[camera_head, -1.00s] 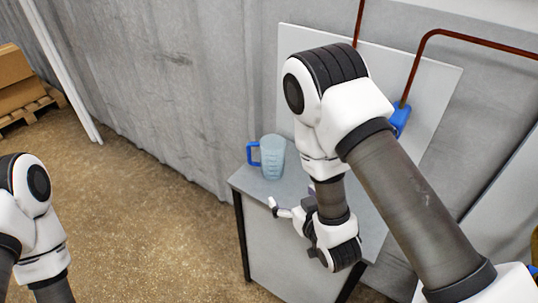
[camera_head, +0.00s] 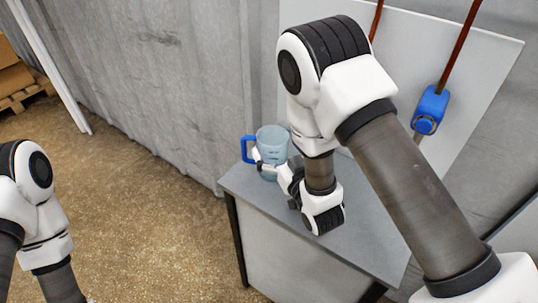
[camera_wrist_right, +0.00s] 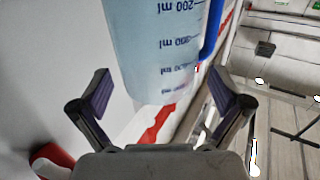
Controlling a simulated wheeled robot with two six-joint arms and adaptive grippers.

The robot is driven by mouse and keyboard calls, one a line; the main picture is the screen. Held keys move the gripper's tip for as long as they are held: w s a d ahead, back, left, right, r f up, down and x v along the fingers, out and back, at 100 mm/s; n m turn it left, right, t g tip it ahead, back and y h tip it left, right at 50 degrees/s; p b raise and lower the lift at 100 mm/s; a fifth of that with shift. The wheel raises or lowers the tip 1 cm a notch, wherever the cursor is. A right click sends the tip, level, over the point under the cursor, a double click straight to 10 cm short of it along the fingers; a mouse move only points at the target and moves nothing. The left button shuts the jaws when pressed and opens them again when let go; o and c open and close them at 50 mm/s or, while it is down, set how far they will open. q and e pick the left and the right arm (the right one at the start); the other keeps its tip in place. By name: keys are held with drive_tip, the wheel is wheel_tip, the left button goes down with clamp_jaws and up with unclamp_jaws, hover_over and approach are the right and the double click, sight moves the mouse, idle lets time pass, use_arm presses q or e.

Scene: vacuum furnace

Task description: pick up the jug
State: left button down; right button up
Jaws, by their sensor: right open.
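The jug (camera_head: 272,142) is a translucent pale-blue measuring jug with a blue handle (camera_head: 248,149) on its left side. It stands upright near the back left corner of the grey table (camera_head: 350,230). My right gripper (camera_head: 268,170) is at the jug's near side, partly covering its lower body. In the right wrist view the jug (camera_wrist_right: 165,45), with dark ml markings, lies ahead of and between the open fingers of my right gripper (camera_wrist_right: 160,88). Gaps show between the fingers and the jug. My left gripper is out of frame; only my left arm shows.
A white panel (camera_head: 470,65) with reddish pipes and a blue fitting (camera_head: 430,110) stands behind the table. A grey corrugated wall (camera_head: 160,90) is at the left. The tabletop right of my right gripper looks clear.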

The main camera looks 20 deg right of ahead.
sight(266, 131)
drive_tip(key=w, duration=0.4)
drive_tip(key=shift+a+f+p, duration=0.1)
drive_tip(key=shift+p, duration=0.2)
drive_tip(key=c, duration=1.6)
drive_tip(key=shift+c, duration=0.2)
